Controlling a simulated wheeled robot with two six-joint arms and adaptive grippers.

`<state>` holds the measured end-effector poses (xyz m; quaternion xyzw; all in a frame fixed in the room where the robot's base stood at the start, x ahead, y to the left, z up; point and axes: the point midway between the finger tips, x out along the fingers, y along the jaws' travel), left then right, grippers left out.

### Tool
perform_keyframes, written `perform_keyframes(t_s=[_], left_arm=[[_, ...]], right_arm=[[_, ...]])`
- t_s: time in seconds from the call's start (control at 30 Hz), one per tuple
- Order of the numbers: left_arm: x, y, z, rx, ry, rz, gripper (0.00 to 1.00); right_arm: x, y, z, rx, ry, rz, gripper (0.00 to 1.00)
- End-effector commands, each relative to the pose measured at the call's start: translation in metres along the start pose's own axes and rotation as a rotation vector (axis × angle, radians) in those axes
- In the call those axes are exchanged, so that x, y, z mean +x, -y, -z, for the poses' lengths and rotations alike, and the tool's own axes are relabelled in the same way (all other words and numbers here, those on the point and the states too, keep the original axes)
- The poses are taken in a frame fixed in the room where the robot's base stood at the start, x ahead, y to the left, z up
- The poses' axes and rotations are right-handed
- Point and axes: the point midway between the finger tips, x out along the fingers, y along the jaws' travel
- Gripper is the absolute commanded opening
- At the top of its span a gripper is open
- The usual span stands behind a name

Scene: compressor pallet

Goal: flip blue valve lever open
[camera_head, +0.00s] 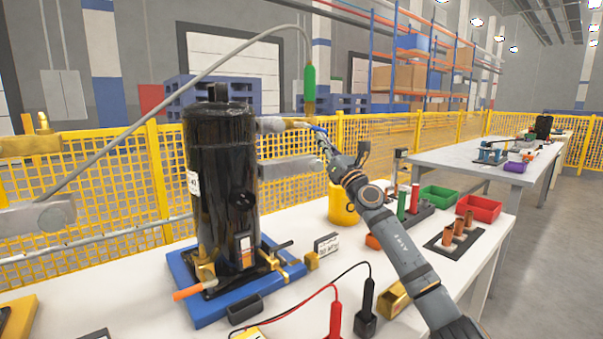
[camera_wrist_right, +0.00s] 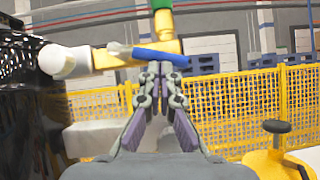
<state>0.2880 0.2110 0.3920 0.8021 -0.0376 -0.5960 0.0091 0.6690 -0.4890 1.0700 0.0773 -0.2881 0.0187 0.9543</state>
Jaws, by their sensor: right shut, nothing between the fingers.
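The blue valve lever (camera_wrist_right: 160,58) lies roughly level across the front of a brass valve (camera_wrist_right: 166,28) in the right wrist view. In the head view the lever (camera_head: 318,129) is a small blue strip at the brass fitting beside the top of the black compressor (camera_head: 222,185). My right gripper (camera_wrist_right: 161,68) is shut and empty, with its fingertips just below the lever. I cannot tell whether they touch it. In the head view my right gripper (camera_head: 323,139) reaches up to the valve from the lower right. My left gripper is not in view.
A green connector (camera_head: 310,82) with a grey hose rises above the valve. Green (camera_head: 440,196) and red (camera_head: 479,208) bins sit to the right. A yellow mesh fence (camera_head: 100,185) runs behind the table.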

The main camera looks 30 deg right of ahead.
Motion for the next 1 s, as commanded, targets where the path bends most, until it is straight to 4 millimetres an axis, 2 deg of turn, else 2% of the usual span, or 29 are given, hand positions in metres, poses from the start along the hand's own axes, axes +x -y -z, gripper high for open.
perform_keyframes(t_s=[0.03, 0.1, 0.23, 1.0], left_arm=[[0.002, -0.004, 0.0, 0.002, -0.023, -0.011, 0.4], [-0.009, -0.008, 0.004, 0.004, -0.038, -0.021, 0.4], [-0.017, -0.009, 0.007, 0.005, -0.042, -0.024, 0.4], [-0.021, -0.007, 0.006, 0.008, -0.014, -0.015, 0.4]], right_arm=[[-0.004, 0.003, 0.004, -0.02, 0.003, -0.012, 0.0], [-0.002, 0.003, 0.0, -0.04, 0.001, -0.023, 0.0], [0.002, 0.004, -0.006, -0.047, -0.002, -0.028, 0.0], [0.008, 0.01, -0.014, -0.045, -0.002, -0.026, 0.0]])
